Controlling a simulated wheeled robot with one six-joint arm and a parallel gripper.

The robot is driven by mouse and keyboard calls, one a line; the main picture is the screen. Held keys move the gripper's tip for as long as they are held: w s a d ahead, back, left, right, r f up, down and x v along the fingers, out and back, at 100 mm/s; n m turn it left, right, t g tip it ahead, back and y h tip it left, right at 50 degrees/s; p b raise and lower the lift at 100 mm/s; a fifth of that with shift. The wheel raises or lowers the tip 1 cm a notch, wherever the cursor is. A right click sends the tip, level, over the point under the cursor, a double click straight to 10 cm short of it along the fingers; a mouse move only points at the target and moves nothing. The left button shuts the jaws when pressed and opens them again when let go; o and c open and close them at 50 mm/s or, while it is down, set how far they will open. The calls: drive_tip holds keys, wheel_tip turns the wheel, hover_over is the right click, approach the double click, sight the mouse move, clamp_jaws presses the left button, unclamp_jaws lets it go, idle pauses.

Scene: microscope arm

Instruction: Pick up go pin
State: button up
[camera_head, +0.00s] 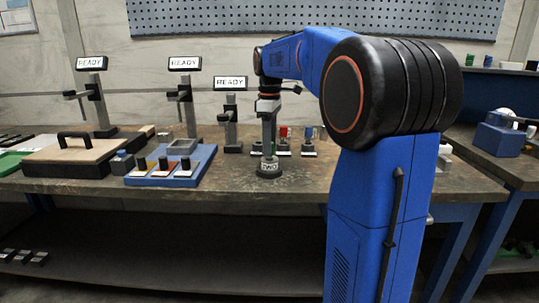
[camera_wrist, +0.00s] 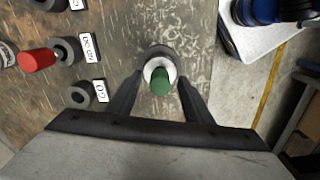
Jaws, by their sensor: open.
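A green pin (camera_wrist: 160,80) stands upright in a round, light-rimmed holder (camera_wrist: 157,54) in the wrist view. My gripper (camera_wrist: 160,86) is open, with one finger on each side of the pin; gaps show on both sides. A socket (camera_wrist: 78,96) labelled GO looks empty in the wrist view. No label on the green pin itself is visible.
A red pin (camera_wrist: 38,60) lies or leans by the NO GO socket (camera_wrist: 67,50), left of my gripper. Gauge stands (camera_head: 98,105) with READY signs and a blue tray (camera_head: 172,178) are on the left of the bench. The bench edge is close on the right in the wrist view.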

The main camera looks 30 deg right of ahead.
drive_tip(key=shift+f, duration=0.2)
clamp_jaws()
